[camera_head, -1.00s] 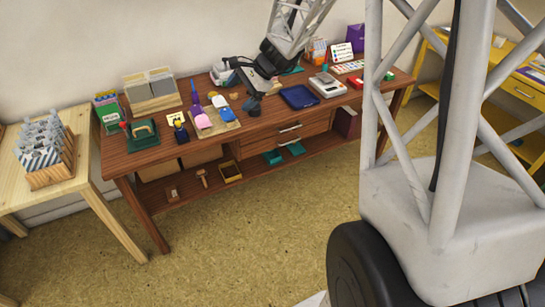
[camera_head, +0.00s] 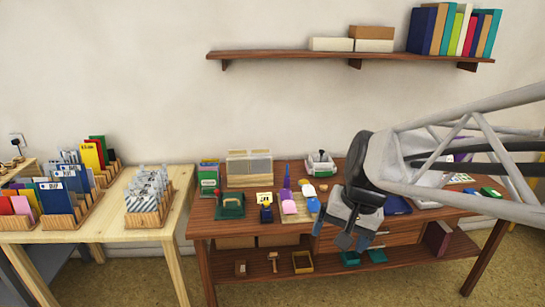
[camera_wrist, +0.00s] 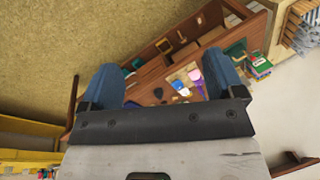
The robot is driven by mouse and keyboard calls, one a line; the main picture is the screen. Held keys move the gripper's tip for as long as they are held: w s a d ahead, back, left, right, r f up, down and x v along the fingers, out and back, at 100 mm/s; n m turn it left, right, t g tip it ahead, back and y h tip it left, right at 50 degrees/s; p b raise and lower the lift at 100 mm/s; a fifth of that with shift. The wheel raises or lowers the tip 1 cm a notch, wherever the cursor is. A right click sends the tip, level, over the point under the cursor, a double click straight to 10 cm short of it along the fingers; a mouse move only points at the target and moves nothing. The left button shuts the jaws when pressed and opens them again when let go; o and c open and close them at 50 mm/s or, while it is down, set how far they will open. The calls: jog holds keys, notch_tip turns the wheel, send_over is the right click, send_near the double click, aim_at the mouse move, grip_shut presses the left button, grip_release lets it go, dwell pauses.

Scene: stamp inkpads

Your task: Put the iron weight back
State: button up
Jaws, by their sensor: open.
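My gripper (camera_head: 352,232) hangs in front of the brown workbench (camera_head: 215,228), with its two blue-grey fingers apart and nothing visible between them. In the wrist view my gripper (camera_wrist: 163,85) is also open, with a finger at each side and the bench beyond. I cannot clearly pick out the iron weight in either view. A small dark item (camera_wrist: 177,84) lies near the pink and blue pieces in the wrist view, too small to identify. My arm and gripper hide part of the bench top in the head view.
The bench holds a pink pad (camera_head: 289,207), a green stand (camera_head: 230,207), a card rack (camera_head: 249,169) and a dark blue tray (camera_head: 397,205). A wall shelf (camera_head: 285,54) runs above. Floor in front is open.

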jog(key=s+n+t+h, duration=0.1)
jog(key=s+n, duration=0.3)
jog(key=s, duration=0.6)
jog(key=shift+d+h, duration=0.3)
jog(key=shift+h, duration=0.5)
